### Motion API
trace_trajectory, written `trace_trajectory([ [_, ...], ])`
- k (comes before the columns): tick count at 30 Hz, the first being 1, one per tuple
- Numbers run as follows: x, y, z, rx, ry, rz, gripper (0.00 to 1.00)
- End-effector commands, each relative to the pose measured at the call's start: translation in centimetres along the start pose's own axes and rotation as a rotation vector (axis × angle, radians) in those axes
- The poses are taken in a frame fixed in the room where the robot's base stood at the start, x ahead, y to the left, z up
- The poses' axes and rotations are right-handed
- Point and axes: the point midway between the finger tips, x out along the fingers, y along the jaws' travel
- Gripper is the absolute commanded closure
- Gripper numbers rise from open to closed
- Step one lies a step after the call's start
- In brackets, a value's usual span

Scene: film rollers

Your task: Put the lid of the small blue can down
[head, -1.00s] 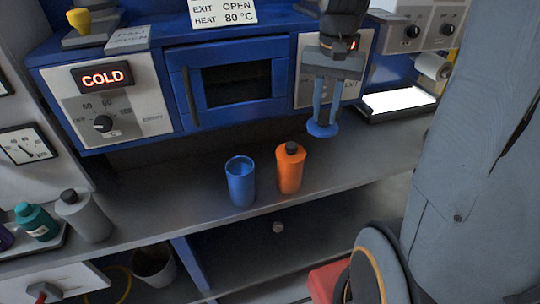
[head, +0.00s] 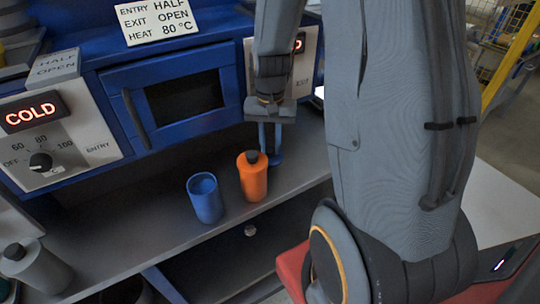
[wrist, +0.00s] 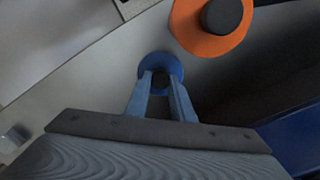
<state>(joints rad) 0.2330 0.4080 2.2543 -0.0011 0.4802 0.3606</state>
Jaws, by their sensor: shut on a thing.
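My gripper (head: 270,148) is shut on the small blue lid (head: 277,160), which is partly hidden behind the orange bottle in the head view. The wrist view shows the round blue lid (wrist: 148,66) with a dark knob between my fingertips (wrist: 160,82). The lid is at or just above the grey shelf; I cannot tell whether it touches. The small blue can (head: 206,200) stands upright and open on the shelf, left of the orange bottle (head: 252,177) and apart from my gripper.
The orange bottle with its black cap (wrist: 222,14) stands close to the lid. A grey bottle (head: 37,268) stands at the far left. A blue cabinet (head: 170,95) with a handle stands behind the shelf (head: 130,225).

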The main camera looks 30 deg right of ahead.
Motion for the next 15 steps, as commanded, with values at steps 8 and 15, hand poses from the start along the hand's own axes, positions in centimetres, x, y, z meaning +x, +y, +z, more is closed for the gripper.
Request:
trace_trajectory([
  [8, 2.3, 0.1, 0.1, 0.002, -0.003, 0.001, 1.00],
  [15, 4.7, 0.1, 0.0, 0.002, 0.000, 0.000, 1.00],
])
